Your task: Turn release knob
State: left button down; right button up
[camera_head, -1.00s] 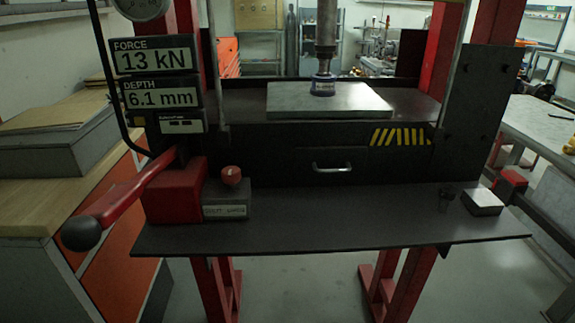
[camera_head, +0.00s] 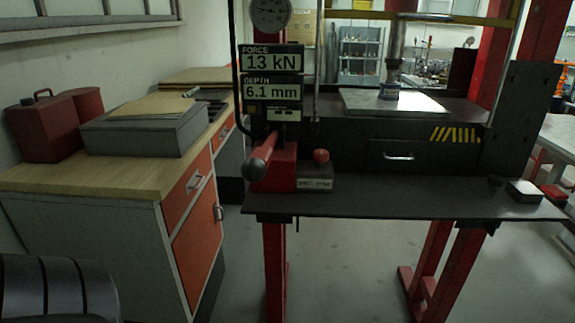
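The small red release knob (camera_head: 321,156) stands upright on a dark block (camera_head: 316,172) with a pale label, too small to read surely. The block sits at the left end of the press's black front shelf (camera_head: 400,202). Beside it on the left is a red pump housing (camera_head: 279,172) with a lever that ends in a black ball (camera_head: 256,169). Above, the displays (camera_head: 272,76) read 13 kN and 6.1 mm. The press ram (camera_head: 396,45) comes down to a blue-collared piece on a metal plate (camera_head: 395,102). Neither gripper is in view.
A workbench with a wooden top (camera_head: 80,178) and orange fronts stands left of the press, holding a grey case (camera_head: 145,131) and a red can (camera_head: 50,125). A small pale block (camera_head: 524,191) lies at the shelf's right end. Floor in front of the shelf is clear.

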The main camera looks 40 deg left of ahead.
aim_at(321, 156)
jog(key=k, duration=0.2)
jog(key=u, duration=1.55)
